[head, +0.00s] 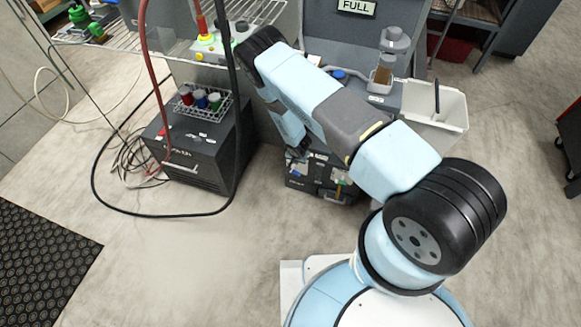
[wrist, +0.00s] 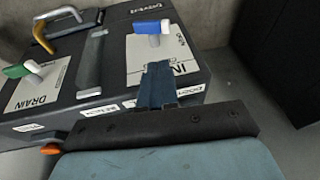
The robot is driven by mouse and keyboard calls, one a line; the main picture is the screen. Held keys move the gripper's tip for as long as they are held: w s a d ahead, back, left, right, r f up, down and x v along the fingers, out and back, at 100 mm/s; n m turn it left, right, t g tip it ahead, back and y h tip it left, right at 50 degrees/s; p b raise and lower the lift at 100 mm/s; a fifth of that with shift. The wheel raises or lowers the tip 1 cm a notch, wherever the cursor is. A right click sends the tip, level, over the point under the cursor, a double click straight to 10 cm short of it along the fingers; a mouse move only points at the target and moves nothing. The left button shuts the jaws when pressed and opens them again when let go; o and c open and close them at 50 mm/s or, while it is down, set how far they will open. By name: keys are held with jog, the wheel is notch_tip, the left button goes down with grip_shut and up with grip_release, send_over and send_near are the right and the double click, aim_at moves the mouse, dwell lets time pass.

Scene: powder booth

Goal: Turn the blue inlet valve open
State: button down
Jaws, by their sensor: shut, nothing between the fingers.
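The blue inlet valve (wrist: 165,26) shows at the top middle of the wrist view. The plate is on a dark box (wrist: 110,100), which also shows in the head view (head: 313,188) on the floor. My gripper (wrist: 158,68) is shut and empty, its fingertips over the plate, just short of the handle and apart from it in the picture.
A green-handled valve (wrist: 22,69) sits on the plate marked DRAIN, left of the inlet plate. A grey bar (wrist: 90,63) lies between the plates. An orange piece (wrist: 50,149) shows at lower left. A black unit (head: 205,150) with cables stands left of the box; open floor lies in front.

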aim_at(293, 170)
jog(key=shift+s+a+x, duration=0.15)
jog(key=shift+a+x, duration=0.05)
jog(key=shift+x, duration=1.1)
jog(key=shift+s+a+x, duration=0.1)
jog(key=shift+a+x, duration=0.1)
jog(key=shift+x, duration=1.05)
jog(key=shift+s+a+x, duration=0.15)
jog(key=shift+a+x, duration=0.1)
jog(key=shift+x, duration=1.05)
